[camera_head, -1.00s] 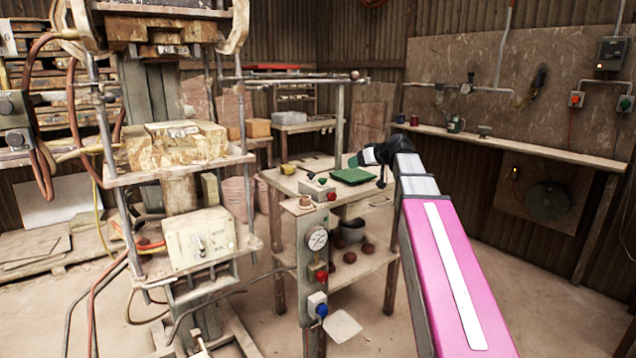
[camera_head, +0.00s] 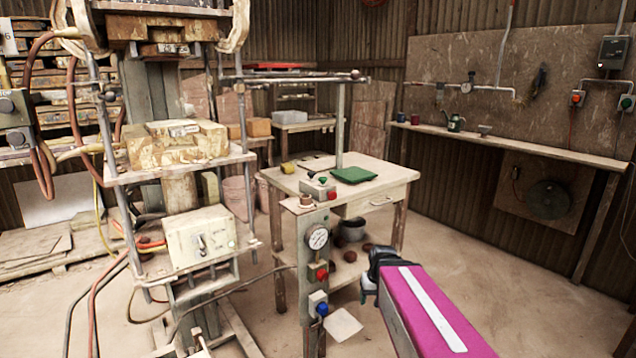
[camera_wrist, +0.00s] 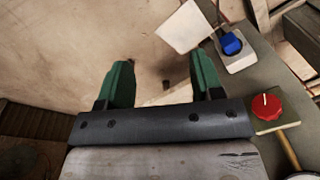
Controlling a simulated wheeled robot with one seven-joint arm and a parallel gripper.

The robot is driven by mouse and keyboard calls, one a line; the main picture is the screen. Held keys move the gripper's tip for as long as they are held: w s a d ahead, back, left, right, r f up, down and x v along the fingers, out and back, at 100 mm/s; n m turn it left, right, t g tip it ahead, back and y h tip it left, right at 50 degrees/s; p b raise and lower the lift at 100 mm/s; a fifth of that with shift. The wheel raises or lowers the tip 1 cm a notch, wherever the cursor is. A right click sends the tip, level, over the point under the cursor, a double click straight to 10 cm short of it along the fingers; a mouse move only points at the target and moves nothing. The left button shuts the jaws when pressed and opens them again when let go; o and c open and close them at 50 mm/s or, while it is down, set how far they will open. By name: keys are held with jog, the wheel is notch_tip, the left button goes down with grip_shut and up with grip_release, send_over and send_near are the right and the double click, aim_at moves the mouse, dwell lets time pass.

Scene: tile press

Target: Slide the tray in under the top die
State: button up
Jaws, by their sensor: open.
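The top die (camera_head: 140,28) is a worn block under the upper head of the press at the upper left. The lower die (camera_head: 175,143) sits on the press table below it, with an open gap between them. A flat red piece (camera_head: 278,67) shows at the metal rails (camera_head: 290,78) right of the press; I cannot tell if it is the tray. My gripper (camera_head: 368,288) is low, in front of the wooden table, well away from the press. In the wrist view my gripper (camera_wrist: 162,82) has its green fingers apart with nothing between them.
A wooden table (camera_head: 385,177) holds a green pad (camera_head: 354,174) and a small button box (camera_head: 318,188). A post with a gauge (camera_head: 317,237) and coloured knobs stands close left of my gripper. Hoses hang around the press. The floor at right is clear.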

jog(key=s+f+g+h, duration=0.1)
jog(key=s+f, duration=0.2)
jog(key=s, duration=0.1)
jog(key=n+t+y, duration=0.7)
jog(key=t+y, duration=0.5)
jog(key=y, duration=0.1)
send_near(351, 75)
jog(key=w, duration=0.1)
jog(key=x, duration=1)
jog(key=shift+w+d, duration=0.15)
jog(key=shift+w, duration=0.35)
jog(key=shift+c, duration=0.2)
